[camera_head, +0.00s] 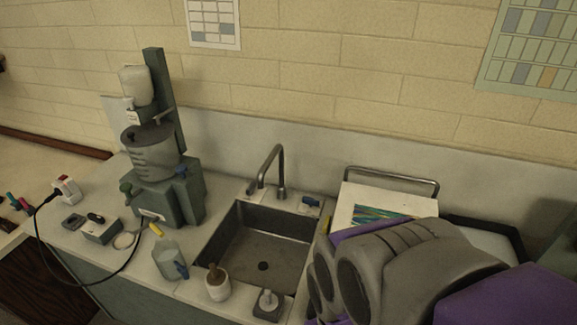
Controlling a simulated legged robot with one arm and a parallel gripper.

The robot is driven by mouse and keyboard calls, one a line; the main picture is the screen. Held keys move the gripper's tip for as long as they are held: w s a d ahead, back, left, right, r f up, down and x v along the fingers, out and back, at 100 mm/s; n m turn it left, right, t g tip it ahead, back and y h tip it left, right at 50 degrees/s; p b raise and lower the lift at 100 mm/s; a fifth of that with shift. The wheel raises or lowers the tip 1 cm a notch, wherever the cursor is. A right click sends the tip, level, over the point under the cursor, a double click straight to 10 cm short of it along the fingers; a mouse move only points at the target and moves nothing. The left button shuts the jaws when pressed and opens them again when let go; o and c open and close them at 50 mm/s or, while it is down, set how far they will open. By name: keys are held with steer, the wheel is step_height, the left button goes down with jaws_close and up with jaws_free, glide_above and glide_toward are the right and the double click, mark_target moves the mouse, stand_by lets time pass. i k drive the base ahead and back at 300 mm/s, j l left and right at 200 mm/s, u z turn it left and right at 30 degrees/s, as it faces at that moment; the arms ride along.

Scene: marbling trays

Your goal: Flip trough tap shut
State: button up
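A grey metal tap (280,178) with a curved spout stands at the back edge of the sink (262,248). Its spout bends left over the basin. No water stream can be made out. My grey and purple arm fills the lower right, right of the sink. My gripper does not show, so its fingers cannot be judged.
A grey-green machine (168,192) with a clear vessel stands left of the sink. A clear bottle (170,258), a white pot (217,285) and a small dispenser (268,304) line the front. A white board (352,192) with coloured streaks lies right, partly behind my arm.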

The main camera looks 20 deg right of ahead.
mark_target(326, 228)
steer(key=j+z, duration=0.4)
steer(key=j, duration=0.2)
steer(key=k+j+z, duration=0.1)
steer(key=j+z, duration=0.25)
steer(key=j, duration=0.2)
